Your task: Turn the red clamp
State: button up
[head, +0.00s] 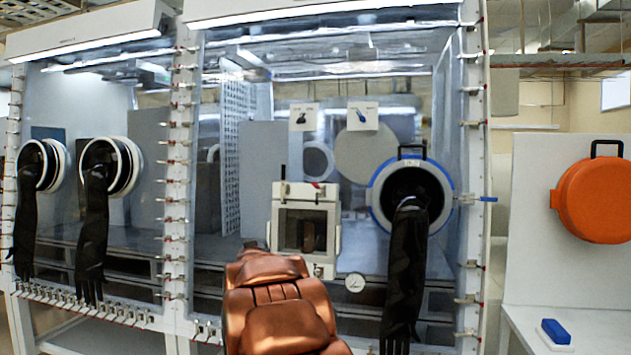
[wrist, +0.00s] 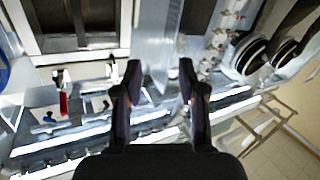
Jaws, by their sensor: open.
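A small red clamp handle (head: 316,184) shows at the top edge of the pale hatch box (head: 330,262) on the glovebox front in the head view. In the wrist view a red handle (wrist: 63,103), which looks like the same clamp, stands out left of my fingers, beside the hatch box (wrist: 80,46). My gripper (wrist: 160,72) is open, with nothing between its two dark fingers. It is apart from the red handle. In the head view my copper arm hides the gripper and part of the box's lower left.
A blue-rimmed port (head: 373,200) with a hanging black glove (head: 403,270) is right of the box. Many small red-tipped clamps line the frame posts (head: 180,150). An orange round cover (head: 592,195) is at far right.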

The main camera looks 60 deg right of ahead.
aim_at(315, 187)
jog(key=s+d+r+m+g+h+p, duration=0.1)
jog(key=s+d+r+m+h, duration=0.1)
jog(key=s+d+r+h, duration=0.35)
jog(key=s+d+r+m+g+h, duration=0.15)
jog(key=s+d+r, duration=0.25)
jog(key=d+r, duration=0.4)
jog(key=shift+t+h, duration=0.35)
jog(key=shift+h, duration=0.05)
jog(key=shift+d+f+p+x, duration=0.1)
jog(key=shift+f+p+x, duration=0.1)
jog(key=shift+x, duration=1.15)
jog(key=shift+d+f+p+x, duration=0.1)
jog(key=shift+f+p+x, duration=0.15)
jog(key=shift+x, duration=1.15)
jog(key=shift+d+f+p+x, duration=0.1)
jog(key=shift+p+x, duration=0.1)
jog(key=shift+x, duration=1.15)
jog(key=shift+c, duration=0.2)
grip_shut()
